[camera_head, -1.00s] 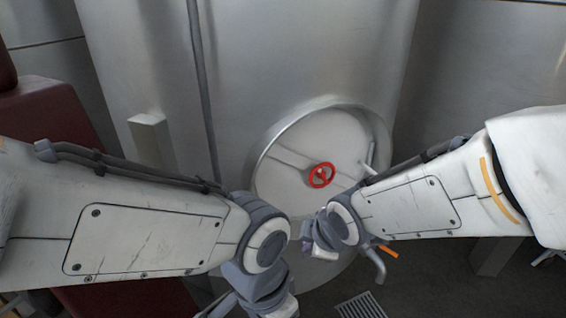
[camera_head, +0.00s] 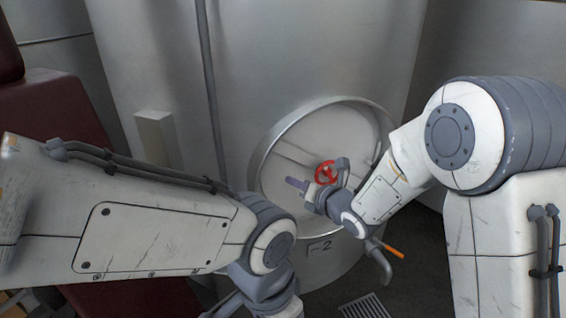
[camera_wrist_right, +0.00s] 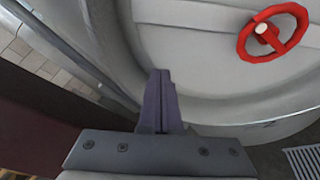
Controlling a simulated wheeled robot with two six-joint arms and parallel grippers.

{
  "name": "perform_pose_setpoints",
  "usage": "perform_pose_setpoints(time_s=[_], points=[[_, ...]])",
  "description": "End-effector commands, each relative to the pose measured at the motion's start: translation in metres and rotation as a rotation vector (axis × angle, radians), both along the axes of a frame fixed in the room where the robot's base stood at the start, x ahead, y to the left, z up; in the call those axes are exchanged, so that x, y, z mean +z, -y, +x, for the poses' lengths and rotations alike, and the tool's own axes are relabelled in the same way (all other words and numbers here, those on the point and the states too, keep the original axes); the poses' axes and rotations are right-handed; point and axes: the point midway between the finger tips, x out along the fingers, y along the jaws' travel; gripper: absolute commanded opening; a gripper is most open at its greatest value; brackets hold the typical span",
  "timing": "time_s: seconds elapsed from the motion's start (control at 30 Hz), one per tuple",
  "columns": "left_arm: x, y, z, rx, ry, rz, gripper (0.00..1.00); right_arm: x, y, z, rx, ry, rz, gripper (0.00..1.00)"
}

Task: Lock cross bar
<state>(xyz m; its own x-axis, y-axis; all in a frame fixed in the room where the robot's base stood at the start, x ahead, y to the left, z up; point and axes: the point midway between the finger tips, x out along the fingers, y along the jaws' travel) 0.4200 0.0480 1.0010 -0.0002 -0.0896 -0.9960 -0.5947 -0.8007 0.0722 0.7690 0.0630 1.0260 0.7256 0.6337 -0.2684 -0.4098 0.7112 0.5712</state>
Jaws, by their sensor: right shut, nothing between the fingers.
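The round hatch door (camera_head: 310,127) sits in the front of a steel tank, inside a raised rim. A pale cross bar (camera_head: 294,153) runs over the door, with a red handwheel (camera_head: 326,173) at its middle. My left gripper is below the picture.
A pipe outlet with an orange lever (camera_head: 393,251) is below the hatch at right. A pale box (camera_head: 156,138) and a vertical pipe (camera_head: 211,90) stand left of the hatch. A floor grate (camera_head: 363,307) lies in front.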

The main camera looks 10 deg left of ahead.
Motion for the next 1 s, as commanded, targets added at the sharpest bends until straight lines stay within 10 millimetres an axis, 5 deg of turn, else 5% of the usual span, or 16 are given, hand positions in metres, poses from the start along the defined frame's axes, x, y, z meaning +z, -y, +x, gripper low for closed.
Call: perform_pose_setpoints(time_s=[0.37,0.8,1.0], points=[[0.005,0.0,0.0,0.0,0.0,0.0,0.78,-0.003,-0.01,0.01,0.0,-0.004,0.0,0.0],[0.031,0.0,0.0,0.0,0.0,0.0,0.78,-0.026,-0.065,0.074,-0.001,-0.005,0.001,0.0],[0.048,0.0,0.0,0.0,0.0,0.0,0.78,0.001,-0.048,0.081,-0.004,-0.003,0.002,0.0]])
